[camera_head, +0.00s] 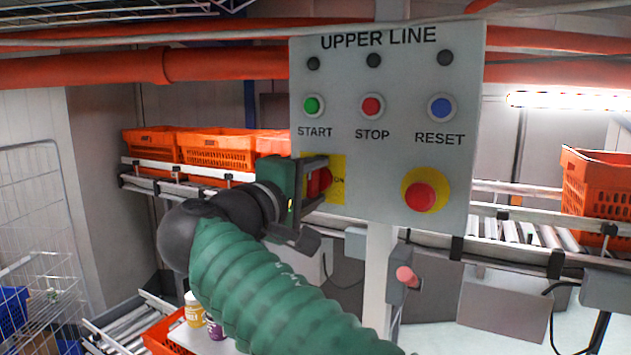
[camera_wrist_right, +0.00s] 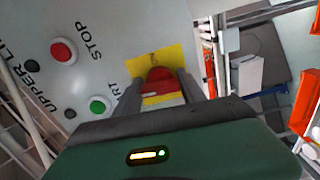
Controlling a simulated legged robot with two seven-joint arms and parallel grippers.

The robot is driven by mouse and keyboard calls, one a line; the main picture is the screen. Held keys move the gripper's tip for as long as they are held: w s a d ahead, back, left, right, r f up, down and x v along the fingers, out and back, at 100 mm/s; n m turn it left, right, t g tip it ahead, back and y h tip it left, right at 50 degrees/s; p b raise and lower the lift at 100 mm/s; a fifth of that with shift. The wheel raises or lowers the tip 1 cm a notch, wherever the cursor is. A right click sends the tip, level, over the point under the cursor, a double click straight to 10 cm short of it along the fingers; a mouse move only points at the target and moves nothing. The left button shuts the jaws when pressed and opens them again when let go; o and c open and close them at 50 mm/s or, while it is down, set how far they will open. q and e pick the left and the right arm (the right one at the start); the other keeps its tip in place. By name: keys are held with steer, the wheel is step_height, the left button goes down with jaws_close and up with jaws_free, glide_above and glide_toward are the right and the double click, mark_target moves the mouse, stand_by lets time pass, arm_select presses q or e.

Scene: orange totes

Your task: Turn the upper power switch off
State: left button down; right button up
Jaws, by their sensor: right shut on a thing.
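The grey panel marked UPPER LINE (camera_head: 390,150) faces me in the head view. The right wrist view shows the red switch (camera_wrist_right: 162,80) between the two fingers (camera_wrist_right: 160,92), in front of the yellow plate. The fingers partly hide the switch, so its exact angle is hard to read. My left gripper is not in view.
Green START (camera_head: 314,105), red STOP (camera_head: 372,106) and blue RESET (camera_head: 441,107) buttons sit above the switch. A red emergency button (camera_head: 420,197) is to its right. Orange totes (camera_head: 217,150) stand on the conveyor behind. A pink-red knob (camera_head: 406,277) is below the panel.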

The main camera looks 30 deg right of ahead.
steer(key=shift+w+a+f+n, duration=0.15)
steer(key=shift+f+n, duration=0.2)
steer(key=shift+n, duration=0.25)
steer(key=o, duration=1.1)
steer(key=shift+o, duration=1.2)
steer(key=shift+a+r, duration=0.1)
steer(key=shift+r, duration=0.05)
steer(key=b+v, duration=0.3)
steer(key=v, duration=1.4)
steer(key=shift+w+b, duration=0.1)
steer(key=shift+b, duration=0.2)
steer(key=shift+w+f, duration=0.1)
steer(key=shift+f, duration=0.15)
